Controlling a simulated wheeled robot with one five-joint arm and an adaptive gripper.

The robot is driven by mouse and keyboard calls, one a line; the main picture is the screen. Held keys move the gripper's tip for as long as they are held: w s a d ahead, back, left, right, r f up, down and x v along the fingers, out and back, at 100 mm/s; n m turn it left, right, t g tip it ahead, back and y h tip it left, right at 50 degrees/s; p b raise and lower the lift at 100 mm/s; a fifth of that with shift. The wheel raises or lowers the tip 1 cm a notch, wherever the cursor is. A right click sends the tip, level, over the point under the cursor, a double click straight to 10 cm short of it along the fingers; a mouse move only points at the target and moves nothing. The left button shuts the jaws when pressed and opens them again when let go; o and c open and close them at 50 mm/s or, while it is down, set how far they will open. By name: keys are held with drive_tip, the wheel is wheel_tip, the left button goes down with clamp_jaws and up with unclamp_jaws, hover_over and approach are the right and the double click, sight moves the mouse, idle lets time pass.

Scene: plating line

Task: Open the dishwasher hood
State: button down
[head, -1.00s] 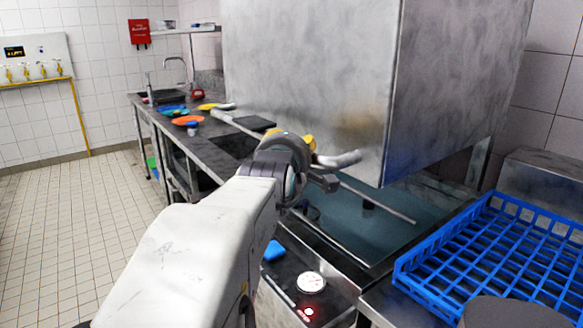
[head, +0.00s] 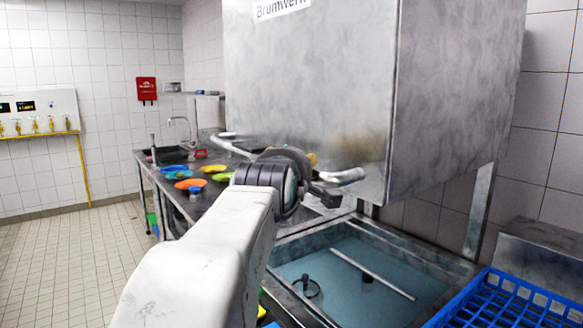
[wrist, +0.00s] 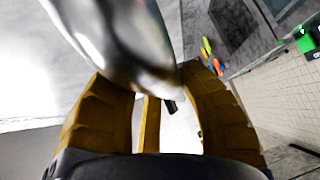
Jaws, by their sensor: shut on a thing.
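The dishwasher hood (head: 310,85) is a large grey metal box, raised above the wash basin (head: 340,275), with a wide gap between. Its bar handle (head: 346,176) runs along the lower front edge; the middle is hidden behind my gripper (head: 316,178). In the wrist view, the shiny handle (wrist: 115,45) passes between the yellow fingers of my gripper (wrist: 150,85), which is shut on it. The fingertips are partly hidden by the handle.
A blue dish rack (head: 500,302) stands at the lower right. Coloured plates (head: 190,184) lie on the counter at the left, before a sink. A rod (head: 372,273) shows in the basin. The tiled floor (head: 65,260) at the left is clear.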

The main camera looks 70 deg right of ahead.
drive_tip(key=shift+f, duration=0.15)
drive_tip(key=c, duration=0.7)
unclamp_jaws()
drive_tip(key=shift+c, duration=0.2)
drive_tip(key=v, duration=1.2)
